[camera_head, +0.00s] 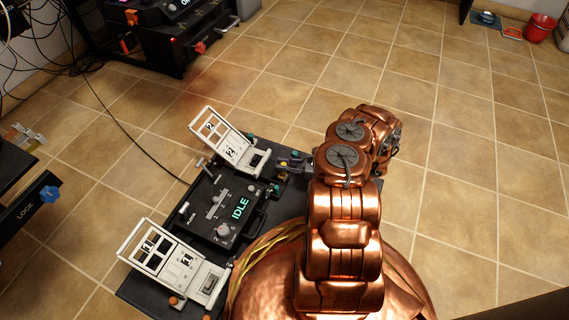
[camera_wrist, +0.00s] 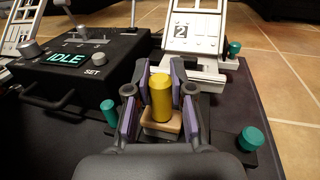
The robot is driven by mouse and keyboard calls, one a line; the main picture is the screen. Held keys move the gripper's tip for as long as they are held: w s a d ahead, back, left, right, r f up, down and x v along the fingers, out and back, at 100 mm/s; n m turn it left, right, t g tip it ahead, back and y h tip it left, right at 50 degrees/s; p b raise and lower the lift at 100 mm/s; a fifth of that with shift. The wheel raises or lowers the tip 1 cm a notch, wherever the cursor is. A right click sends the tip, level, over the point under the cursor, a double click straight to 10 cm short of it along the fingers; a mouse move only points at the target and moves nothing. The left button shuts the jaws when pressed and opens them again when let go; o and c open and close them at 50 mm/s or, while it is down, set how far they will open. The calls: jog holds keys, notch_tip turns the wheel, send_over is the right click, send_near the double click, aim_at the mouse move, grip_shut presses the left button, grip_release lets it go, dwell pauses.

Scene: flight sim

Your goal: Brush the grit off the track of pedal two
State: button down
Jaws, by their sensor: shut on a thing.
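Pedal two (camera_head: 222,139) is a white framed pedal marked 2 on the black base plate; it also shows at the top of the wrist view (camera_wrist: 193,30). Its white lower part, probably the track (camera_head: 257,160), faces my gripper; I cannot make out grit on it. My gripper (camera_wrist: 160,97) has its purple-padded fingers shut on a yellow upright handle (camera_wrist: 161,98) with a pale wooden block (camera_wrist: 162,124) under it, seemingly a brush. The brush is just in front of pedal two, near the plate. Its underside is hidden. In the head view my gripper (camera_head: 288,165) is small and partly hidden by my arm.
A black control box (camera_head: 218,209) reading IDLE stands left of my gripper. Pedal one (camera_head: 172,262) is beyond it. Green knobs (camera_wrist: 250,138) stand on the plate (camera_wrist: 262,165) at both sides of the brush. Tiled floor (camera_head: 460,150) is open to the right.

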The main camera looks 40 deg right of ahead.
jog(key=shift+w+d+f+b, duration=0.15)
jog(key=shift+w+d+b, duration=0.3)
jog(key=shift+d, duration=0.2)
jog(key=shift+w+d, duration=0.55)
jog(key=shift+d, duration=0.35)
jog(key=shift+s+a+p, duration=0.3)
jog(key=shift+s+a, duration=0.2)
jog(key=shift+a, duration=0.4)
jog(key=shift+s+a+p, duration=0.25)
jog(key=shift+s+a, duration=0.2)
jog(key=shift+a, duration=0.4)
jog(key=shift+w+d+f+b, duration=0.1)
jog(key=shift+w+d+b, duration=0.5)
jog(key=shift+d, duration=0.2)
jog(key=shift+w+d, duration=0.5)
jog(key=shift+d, duration=0.35)
